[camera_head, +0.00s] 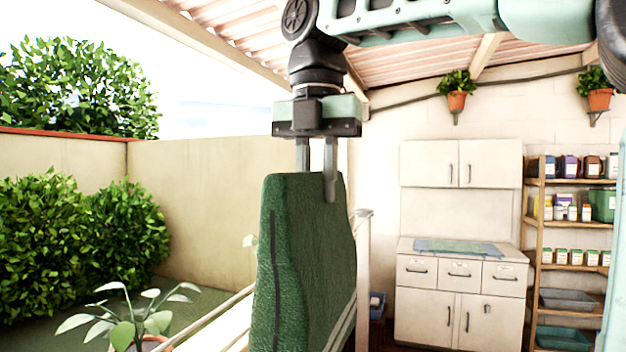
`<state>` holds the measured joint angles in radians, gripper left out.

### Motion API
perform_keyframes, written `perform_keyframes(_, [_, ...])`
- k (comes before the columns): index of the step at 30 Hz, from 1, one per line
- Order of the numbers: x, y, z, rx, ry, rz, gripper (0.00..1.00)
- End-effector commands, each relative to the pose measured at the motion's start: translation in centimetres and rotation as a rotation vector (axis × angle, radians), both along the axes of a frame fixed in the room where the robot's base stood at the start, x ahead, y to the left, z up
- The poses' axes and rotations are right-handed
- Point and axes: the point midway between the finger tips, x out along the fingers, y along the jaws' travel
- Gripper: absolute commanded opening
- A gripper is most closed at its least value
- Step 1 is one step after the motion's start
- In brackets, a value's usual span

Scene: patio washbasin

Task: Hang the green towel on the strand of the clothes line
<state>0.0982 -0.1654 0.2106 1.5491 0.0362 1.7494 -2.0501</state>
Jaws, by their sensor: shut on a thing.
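My gripper (318,185) points down in the upper middle of the head view. Its two fingers are shut on the top edge of the green towel (308,260). The towel hangs down from the fingers as a thick folded slab, with pale stripes near its lower right edge. Its bottom runs out of the picture. A pale post (363,280) stands just right of the towel, and a pale rail (215,318) runs behind it at lower left. The towel hides part of this frame, and I cannot tell which part is the clothes line strand.
A potted plant (135,318) stands at lower left, near bushes and a low wall (210,205). A white cabinet (460,300) and a wooden shelf (572,229) with bottles and tubs stand along the back right wall. My arm crosses the top.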

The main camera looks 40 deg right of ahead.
Motion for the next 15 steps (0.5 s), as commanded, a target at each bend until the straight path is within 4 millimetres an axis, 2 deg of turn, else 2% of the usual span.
perform_keyframes(7, [1.0, 0.6, 0.1, 0.0, 0.002, 0.001, 0.0])
perform_keyframes(15, [4.5, 3.0, 0.0, 0.002, 0.005, 0.003, 0.0])
